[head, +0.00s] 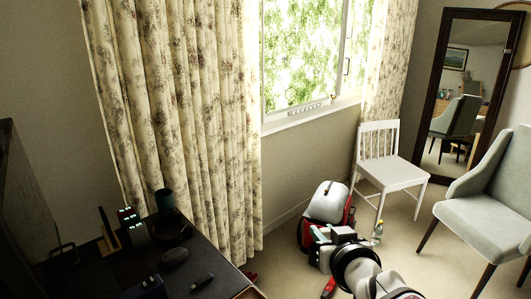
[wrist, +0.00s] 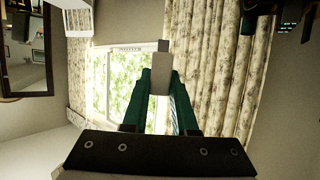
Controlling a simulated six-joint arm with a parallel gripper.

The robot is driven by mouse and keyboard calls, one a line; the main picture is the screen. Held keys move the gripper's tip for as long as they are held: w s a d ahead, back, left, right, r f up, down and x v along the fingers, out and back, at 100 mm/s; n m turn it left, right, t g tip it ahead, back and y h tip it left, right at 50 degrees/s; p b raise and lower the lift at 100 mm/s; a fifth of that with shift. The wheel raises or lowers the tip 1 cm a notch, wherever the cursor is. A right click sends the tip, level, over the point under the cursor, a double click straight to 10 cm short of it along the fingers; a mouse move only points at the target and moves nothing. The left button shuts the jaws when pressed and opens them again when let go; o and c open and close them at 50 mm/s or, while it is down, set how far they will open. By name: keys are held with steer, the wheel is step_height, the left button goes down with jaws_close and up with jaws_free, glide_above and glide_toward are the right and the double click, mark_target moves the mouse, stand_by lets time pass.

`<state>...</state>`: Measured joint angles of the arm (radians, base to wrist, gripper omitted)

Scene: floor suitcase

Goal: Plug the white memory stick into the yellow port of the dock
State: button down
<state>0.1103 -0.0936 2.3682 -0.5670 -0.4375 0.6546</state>
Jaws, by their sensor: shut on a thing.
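My gripper (wrist: 160,84) is shut on the white memory stick (wrist: 160,73), held between its two green fingers in the wrist view. The stick's grey plug end points away from the fingers, and nothing touches it there. In the head view my gripper (head: 322,234) is in the air in front of a red and white bag, to the right of the dark desk; the stick cannot be made out there. A dark box (head: 146,288) at the desk's near edge may be the dock, but I cannot tell. No yellow port can be made out.
The desk (head: 222,271) holds a unit with lit digits (head: 130,222), a dark cup (head: 165,201), a mouse (head: 175,257) and a small dark stick (head: 202,281). The red and white bag (head: 328,203), a bottle (head: 377,233) and a white chair (head: 390,172) stand on the floor.

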steer(key=s+a+f+n+g+y, duration=0.6)
steer(key=a+f+n+g+y, duration=0.3)
steer(key=n+y, duration=0.25)
steer(key=s+d+f+n+g, duration=0.25)
steer(key=s+n+g, duration=0.25)
steer(key=s, duration=0.4)
steer(key=s+d+f+n+g, duration=0.1)
steer(key=s+f+n+g, duration=0.3)
steer(key=s, duration=0.4)
steer(key=shift+n+g+h, duration=0.25)
steer(key=shift+g+h, duration=0.05)
steer(key=shift+h, duration=0.15)
steer(key=shift+s+a+f, duration=0.5)
steer(key=shift+a+f, duration=1.35)
steer(key=shift+s+a+f, duration=0.5)
steer(key=shift+a+f, duration=1.3)
steer(key=shift+f, duration=0.1)
steer(key=shift+s+a+f, duration=0.5)
steer(key=shift+a+f, duration=1.35)
steer(key=shift+f, duration=0.3)
